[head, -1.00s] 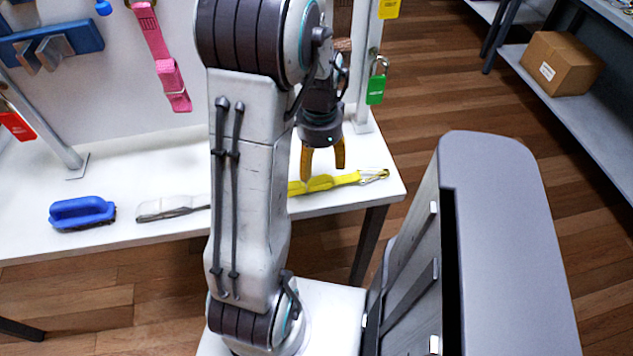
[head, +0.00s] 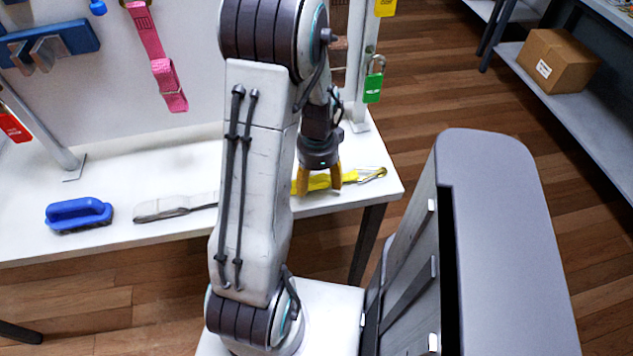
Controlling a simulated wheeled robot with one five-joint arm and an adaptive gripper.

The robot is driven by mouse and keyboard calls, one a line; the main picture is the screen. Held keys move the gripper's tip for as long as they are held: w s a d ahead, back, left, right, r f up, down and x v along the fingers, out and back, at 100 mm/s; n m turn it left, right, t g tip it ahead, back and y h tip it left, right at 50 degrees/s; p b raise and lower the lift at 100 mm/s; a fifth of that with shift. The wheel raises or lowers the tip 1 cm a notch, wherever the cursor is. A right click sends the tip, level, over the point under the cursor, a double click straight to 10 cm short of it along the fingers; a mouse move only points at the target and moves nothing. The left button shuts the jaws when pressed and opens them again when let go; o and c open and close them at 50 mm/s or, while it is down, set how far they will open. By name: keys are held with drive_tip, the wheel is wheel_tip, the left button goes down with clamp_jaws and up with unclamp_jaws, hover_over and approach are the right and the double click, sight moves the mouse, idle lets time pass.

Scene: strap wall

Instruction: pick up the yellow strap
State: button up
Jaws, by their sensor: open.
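The yellow strap (head: 350,177) lies flat on the white table near its right front corner, with a metal hook at its right end. My gripper (head: 319,190) points down over the strap, its two orange fingers open. The fingers appear on either side of the yellow webbing, with the strap showing between them. I cannot tell whether they touch it. My arm hides the strap's left part.
A white-grey strap (head: 176,206) and a blue brush (head: 78,214) lie on the table (head: 120,165) to the left. A pink strap (head: 157,58) hangs on the panel behind. A green padlock (head: 373,85) hangs on a post at the back right.

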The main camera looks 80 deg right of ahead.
drive_tip(key=shift+f, duration=0.6)
drive_tip(key=shift+c, duration=0.4)
clamp_jaws()
drive_tip(key=shift+r, duration=0.1)
